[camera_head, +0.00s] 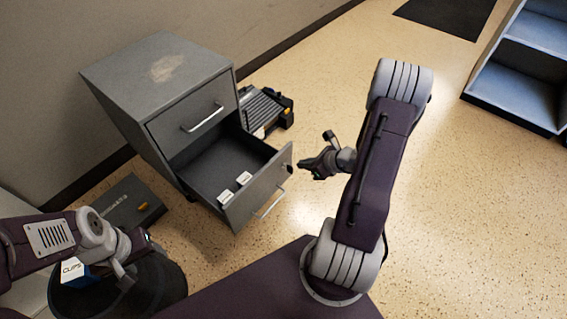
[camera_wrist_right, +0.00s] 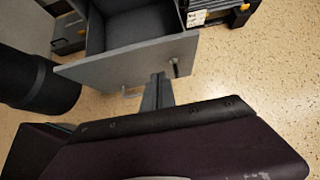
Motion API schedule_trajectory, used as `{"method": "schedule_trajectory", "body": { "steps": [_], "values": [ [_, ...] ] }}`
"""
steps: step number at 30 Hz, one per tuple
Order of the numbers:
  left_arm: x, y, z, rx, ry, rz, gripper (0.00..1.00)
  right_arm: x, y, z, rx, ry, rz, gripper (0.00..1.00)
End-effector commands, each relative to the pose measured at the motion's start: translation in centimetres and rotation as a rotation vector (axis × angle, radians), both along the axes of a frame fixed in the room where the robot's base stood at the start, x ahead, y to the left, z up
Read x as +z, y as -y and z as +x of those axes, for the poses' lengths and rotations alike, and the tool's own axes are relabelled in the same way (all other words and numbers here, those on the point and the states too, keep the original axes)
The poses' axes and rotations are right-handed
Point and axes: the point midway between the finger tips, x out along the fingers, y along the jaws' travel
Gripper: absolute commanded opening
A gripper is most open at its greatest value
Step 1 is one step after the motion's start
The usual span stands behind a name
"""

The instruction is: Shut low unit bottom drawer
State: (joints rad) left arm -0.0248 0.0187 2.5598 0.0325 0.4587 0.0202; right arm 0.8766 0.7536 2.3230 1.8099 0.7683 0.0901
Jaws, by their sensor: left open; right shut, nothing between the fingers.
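The low unit (camera_head: 150,85) is a grey metal cabinet against the wall. Its top drawer (camera_head: 195,115) is shut. Its bottom drawer (camera_head: 262,195) stands pulled well out, with two small white boxes inside. In the right wrist view the bottom drawer's front (camera_wrist_right: 130,62) crosses the upper middle. My right gripper (camera_head: 303,167) is shut and empty, just right of the drawer front's right end. In its wrist view the fingers (camera_wrist_right: 158,90) are near the front's face; I cannot tell whether they touch. My left gripper (camera_head: 140,255) is open at the lower left, away from the drawer.
A black bin (camera_head: 165,285) stands below my left gripper, with a blue and white box marked CLIPS (camera_head: 75,270) near it. A dark flat case (camera_head: 130,203) lies left of the unit. A black device (camera_head: 268,108) stands behind the drawer. Floor to the right is clear up to blue-grey shelving (camera_head: 515,85).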

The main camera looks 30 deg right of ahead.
Motion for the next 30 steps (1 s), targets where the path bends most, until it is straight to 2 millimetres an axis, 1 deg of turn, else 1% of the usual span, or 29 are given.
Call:
{"method": "schedule_trajectory", "body": {
  "steps": [1, 9, 10, 12, 15, 18, 30],
  "values": [
    [-1.4, 0.0, 0.0, 0.0, 0.0, 0.0, 0.6, -1.6, -0.5, 0.7, 0.006, 0.0, 0.001, 0.0],
    [-4.6, 0.0, 0.0, 0.0, -0.001, 0.0, 0.6, -5.6, -2.0, 4.5, 0.005, 0.0, -0.001, 0.0],
    [-4.5, 0.0, 0.0, 0.0, -0.001, 0.0, 0.6, -5.2, -2.2, 5.2, 0.007, 0.003, -0.004, 0.0],
    [-4.8, 0.0, 0.0, 0.0, -0.001, 0.0, 0.6, -5.0, -2.6, 6.2, 0.006, 0.002, -0.003, 0.0],
    [-5.2, 0.0, 0.0, 0.0, -0.001, 0.0, 0.6, -4.9, -3.1, 7.2, 0.004, 0.001, -0.001, 0.0],
    [-5.3, 0.0, 0.0, 0.0, -0.001, 0.0, 0.6, -4.8, -3.3, 7.8, 0.003, 0.001, -0.001, 0.0],
    [-5.2, 0.0, 0.0, 0.0, -0.001, 0.0, 0.6, -4.7, -3.4, 8.1, 0.002, 0.0, -0.001, 0.0]
  ]
}}
